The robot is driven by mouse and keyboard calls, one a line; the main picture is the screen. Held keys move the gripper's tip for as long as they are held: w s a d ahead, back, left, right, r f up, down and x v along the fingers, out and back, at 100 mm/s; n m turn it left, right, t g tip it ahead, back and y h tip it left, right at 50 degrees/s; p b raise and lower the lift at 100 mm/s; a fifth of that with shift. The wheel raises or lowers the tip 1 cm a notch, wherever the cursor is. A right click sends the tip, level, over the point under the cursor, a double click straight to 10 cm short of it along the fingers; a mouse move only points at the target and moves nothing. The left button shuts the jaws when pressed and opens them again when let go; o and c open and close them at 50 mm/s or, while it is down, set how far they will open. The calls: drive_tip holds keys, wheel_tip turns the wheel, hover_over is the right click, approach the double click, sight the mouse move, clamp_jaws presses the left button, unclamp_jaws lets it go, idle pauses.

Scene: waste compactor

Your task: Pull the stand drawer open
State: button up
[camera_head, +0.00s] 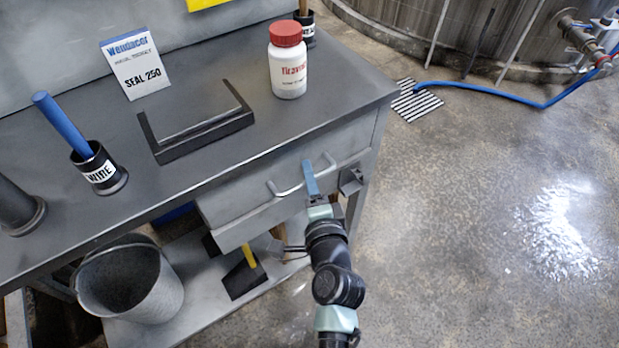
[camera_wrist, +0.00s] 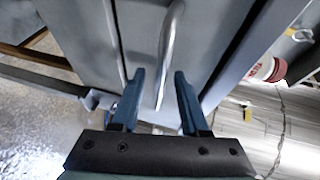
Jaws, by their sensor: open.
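The grey stand drawer (camera_head: 235,220) is under the worktop in the head view, with a pale metal bar handle (camera_head: 287,189) on its front. I cannot tell whether it stands slightly out. My gripper (camera_head: 308,167) is at the right part of the handle, its blue fingers pointing at the drawer front. In the wrist view the drawer front (camera_wrist: 138,25) fills the upper middle. There the handle (camera_wrist: 171,45) runs between the two spread fingers of my gripper (camera_wrist: 159,75), with gaps on both sides. The gripper is open, and part of the handle's right end is hidden in the head view.
The worktop (camera_head: 225,175) holds a red-capped white bottle (camera_head: 288,70), a black frame (camera_head: 200,135), a sign (camera_head: 135,65) and a WIRE cup (camera_head: 98,170). A bucket (camera_head: 125,285) stands on the lower shelf. Open floor lies to the right.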

drive_tip(key=shift+c, duration=0.3)
clamp_jaws()
idle(1.2)
